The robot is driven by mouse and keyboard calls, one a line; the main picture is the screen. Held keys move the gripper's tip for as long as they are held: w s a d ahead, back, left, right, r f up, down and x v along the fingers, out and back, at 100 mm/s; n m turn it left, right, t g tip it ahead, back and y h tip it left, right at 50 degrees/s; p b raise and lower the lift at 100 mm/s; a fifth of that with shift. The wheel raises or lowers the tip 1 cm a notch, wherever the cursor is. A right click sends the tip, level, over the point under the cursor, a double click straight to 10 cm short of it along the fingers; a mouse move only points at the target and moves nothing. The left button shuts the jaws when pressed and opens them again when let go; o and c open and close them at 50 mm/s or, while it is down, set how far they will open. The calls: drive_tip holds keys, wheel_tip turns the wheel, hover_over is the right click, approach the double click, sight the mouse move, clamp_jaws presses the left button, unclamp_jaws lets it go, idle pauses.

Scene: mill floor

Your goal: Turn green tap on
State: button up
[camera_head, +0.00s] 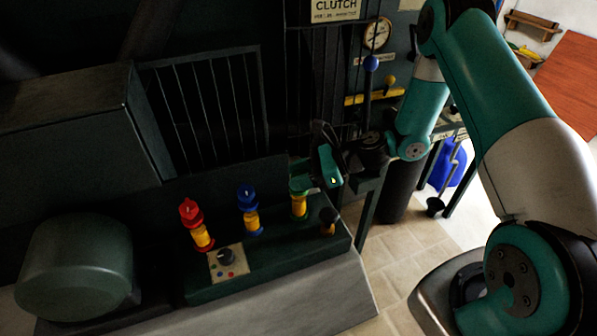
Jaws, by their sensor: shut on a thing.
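The green tap (299,204) stands at the right of a row of three on a dark green bench. It has a yellow body and a green collar. My gripper (307,172) reaches in from the right, at the top of this tap, and is shut on its handle. The gripper hides most of the handle, so its angle cannot be told. A red tap (190,213) and a blue tap (248,203) stand to the left, both clear of the gripper.
A panel with a black knob (226,258) sits in front of the taps. A black-topped yellow fitting (327,221) stands close to the green tap's right. Behind are a barred guard (205,110) and a blue-knobbed lever (371,63). Tiled floor is open at the right.

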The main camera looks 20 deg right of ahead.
drive_tip(key=n+g, duration=0.3)
drive_tip(key=g, duration=0.1)
drive_tip(key=shift+n+y, duration=0.3)
drive_tip(key=shift+n, duration=0.1)
drive_tip(key=shift+n+g+h, duration=0.4)
drive_tip(key=shift+n+g, duration=1.6)
drive_tip(key=shift+g, duration=0.8)
drive_tip(key=o, duration=0.9)
drive_tip(key=shift+c, duration=0.2)
wheel_tip(320, 180, up, 5)
drive_tip(key=shift+r+b, duration=0.2)
drive_tip(key=shift+b, duration=0.2)
wheel_tip(320, 180, up, 15)
drive_tip(key=p, duration=1.4)
drive_tip(key=shift+f, duration=0.15)
